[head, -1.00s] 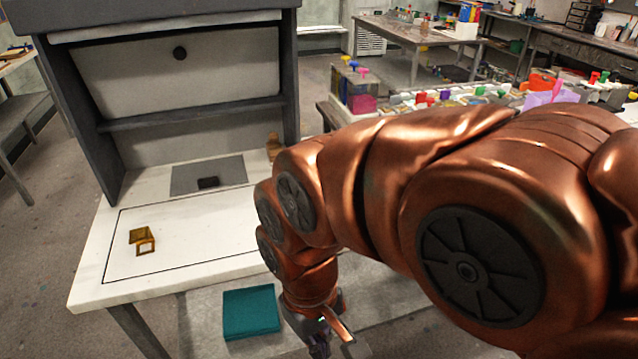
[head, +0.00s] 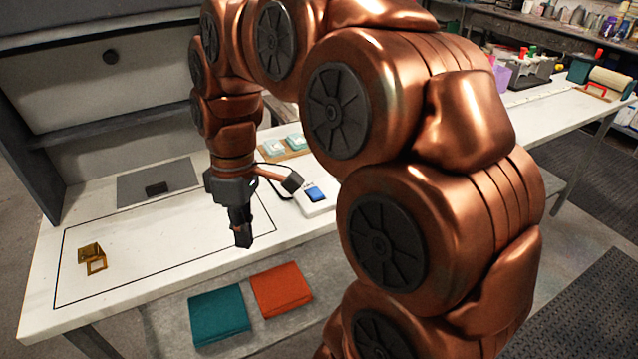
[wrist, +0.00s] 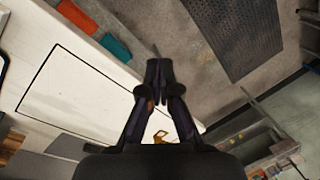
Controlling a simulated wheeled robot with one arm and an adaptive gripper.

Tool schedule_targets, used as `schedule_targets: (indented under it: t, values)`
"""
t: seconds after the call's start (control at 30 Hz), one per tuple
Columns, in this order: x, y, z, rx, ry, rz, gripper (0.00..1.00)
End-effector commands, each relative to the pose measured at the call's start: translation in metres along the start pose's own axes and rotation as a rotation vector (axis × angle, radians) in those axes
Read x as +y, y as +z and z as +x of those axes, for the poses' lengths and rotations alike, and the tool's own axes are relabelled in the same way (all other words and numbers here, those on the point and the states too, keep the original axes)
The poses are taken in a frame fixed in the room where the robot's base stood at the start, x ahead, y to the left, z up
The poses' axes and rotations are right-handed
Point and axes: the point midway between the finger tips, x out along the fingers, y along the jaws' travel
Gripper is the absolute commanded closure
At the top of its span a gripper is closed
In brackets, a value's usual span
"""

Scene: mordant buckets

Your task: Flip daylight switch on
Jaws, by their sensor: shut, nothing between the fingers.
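No part is clearly recognizable as the daylight switch. A small black block (head: 156,188) lies on a grey panel (head: 125,191) at the back of the white table. A dark booth frame (head: 25,165) with a pale upper panel (head: 75,85) stands behind it; a round black knob (head: 110,56) sits on that panel. My gripper (head: 243,240) points down above the table's front right, to the right of the black block and apart from it. Its fingers are shut and empty; they also show in the wrist view (wrist: 158,75).
A brass hinged frame (head: 95,262) lies at the table's left, inside a black outline. A white device with a blue screen (head: 316,193) is right of my gripper. A teal folded cloth (head: 219,316) and an orange one (head: 281,290) lie below the front edge.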

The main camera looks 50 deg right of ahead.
Motion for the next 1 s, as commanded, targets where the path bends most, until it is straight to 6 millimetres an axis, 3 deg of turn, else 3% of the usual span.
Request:
schedule_targets:
  t: [0.13,0.33,0.47,0.7,0.83,1.0]
  values:
    - [0.051,-0.012,-0.026,0.046,-0.021,-0.135,1.00]
    - [0.121,-0.009,-0.052,0.108,-0.029,-0.312,1.00]
    - [0.169,0.005,-0.064,0.146,-0.022,-0.415,1.00]
    - [0.250,0.050,-0.075,0.205,0.011,-0.576,1.00]
    - [0.278,0.074,-0.077,0.221,0.032,-0.635,1.00]
    - [0.295,0.093,-0.077,0.229,0.044,-0.680,1.00]
